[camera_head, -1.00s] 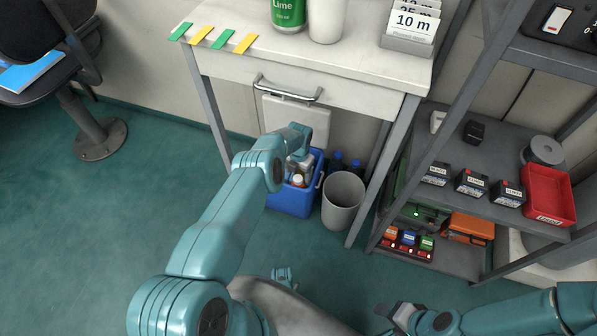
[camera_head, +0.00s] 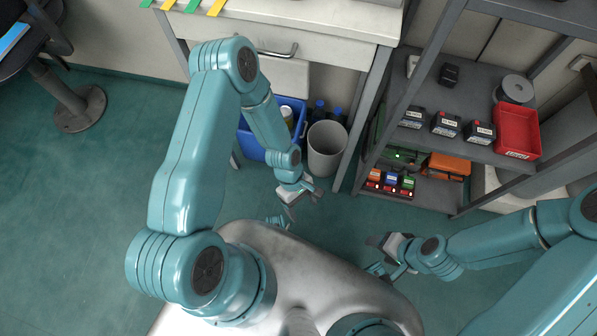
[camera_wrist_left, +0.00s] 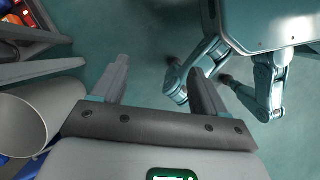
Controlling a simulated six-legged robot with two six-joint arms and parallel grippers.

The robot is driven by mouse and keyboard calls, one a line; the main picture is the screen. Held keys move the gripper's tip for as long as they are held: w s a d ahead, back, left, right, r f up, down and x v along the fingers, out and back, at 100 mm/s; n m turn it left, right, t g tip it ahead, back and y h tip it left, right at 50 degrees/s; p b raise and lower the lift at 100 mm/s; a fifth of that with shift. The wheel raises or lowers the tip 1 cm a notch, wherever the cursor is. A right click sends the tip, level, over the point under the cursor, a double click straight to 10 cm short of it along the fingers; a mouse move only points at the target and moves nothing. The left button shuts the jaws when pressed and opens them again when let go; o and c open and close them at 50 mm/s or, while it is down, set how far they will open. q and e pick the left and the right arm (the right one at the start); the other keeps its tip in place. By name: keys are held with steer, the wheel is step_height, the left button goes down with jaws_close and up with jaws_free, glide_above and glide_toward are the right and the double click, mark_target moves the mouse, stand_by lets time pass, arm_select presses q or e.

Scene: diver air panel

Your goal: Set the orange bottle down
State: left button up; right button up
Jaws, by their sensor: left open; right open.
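No bottle that I can clearly tell is orange shows now. A bottle with a pale top (camera_head: 287,113) stands in the blue crate (camera_head: 262,155) under the bench, partly hidden by my left arm. My left gripper (camera_head: 306,203) is open and empty, in front of the crate and below the grey bin in the head view. In the left wrist view its two fingers (camera_wrist_left: 160,82) are apart with only floor and my legs beyond. My right gripper (camera_head: 374,254) is open and empty above the floor, to the right of my body.
The grey bin (camera_head: 325,150) stands right of the crate, with two dark blue bottles (camera_head: 319,111) behind it. The bin also shows in the left wrist view (camera_wrist_left: 22,118). A shelf rack (camera_head: 440,150) with a red tray (camera_head: 517,133) stands right.

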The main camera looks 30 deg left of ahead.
arm_select(q)
steer(key=s+r+m+t, duration=0.2)
steer(key=r+m, duration=0.6)
steer(key=m, duration=0.4)
steer(key=shift+s+d+r+t, duration=0.15)
steer(key=shift+s+d+t, duration=0.05)
steer(key=shift+s+t, duration=0.25)
